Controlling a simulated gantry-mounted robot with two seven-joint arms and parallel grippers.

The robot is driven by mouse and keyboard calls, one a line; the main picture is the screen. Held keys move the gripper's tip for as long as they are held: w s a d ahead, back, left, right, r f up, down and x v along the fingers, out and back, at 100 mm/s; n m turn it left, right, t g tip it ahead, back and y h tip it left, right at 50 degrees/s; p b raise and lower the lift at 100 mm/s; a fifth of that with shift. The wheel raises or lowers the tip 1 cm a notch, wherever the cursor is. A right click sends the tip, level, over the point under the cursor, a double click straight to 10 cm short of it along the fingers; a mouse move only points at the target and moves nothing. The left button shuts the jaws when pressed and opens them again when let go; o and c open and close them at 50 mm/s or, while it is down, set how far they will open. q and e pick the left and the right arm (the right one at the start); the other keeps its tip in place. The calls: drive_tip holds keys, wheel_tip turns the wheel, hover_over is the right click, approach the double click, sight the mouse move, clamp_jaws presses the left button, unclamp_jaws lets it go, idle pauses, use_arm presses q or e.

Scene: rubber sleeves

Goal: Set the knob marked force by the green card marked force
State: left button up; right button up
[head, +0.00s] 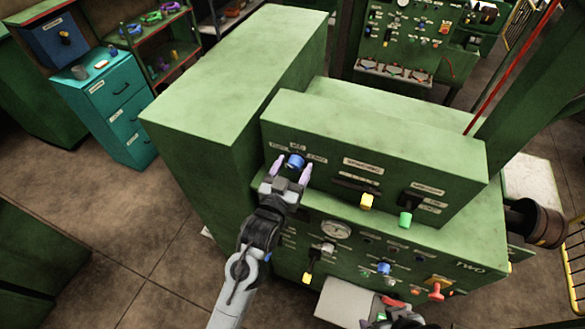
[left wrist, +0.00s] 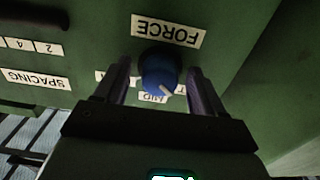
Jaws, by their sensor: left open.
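The blue force knob (head: 295,160) is on the upper left of the green machine's raised panel. In the left wrist view the knob (left wrist: 160,72) sits below an upside-down white FORCE label (left wrist: 170,31). Its white pointer mark is toward the lower right, near an upside-down MID label (left wrist: 154,97); the labels at both sides are partly hidden. My left gripper (head: 291,169) is open, with one finger on each side of the knob; contact cannot be told. My right gripper (head: 400,318) is partly in view at the bottom edge. I cannot make out a green card marked force.
A yellow-handled slider (head: 366,201) and a green-handled lever (head: 405,219) are right of the knob. The lower panel has a gauge (head: 336,229), another blue knob (head: 383,268) and a red handle (head: 436,292). A tall green cabinet (head: 232,90) stands close on the left.

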use_arm(q)
drive_tip(key=shift+s, duration=0.1)
drive_tip(key=b+v, duration=0.2)
drive_tip(key=v, duration=0.8)
drive_tip(key=shift+s+a, duration=0.15)
drive_tip(key=shift+s, duration=0.15)
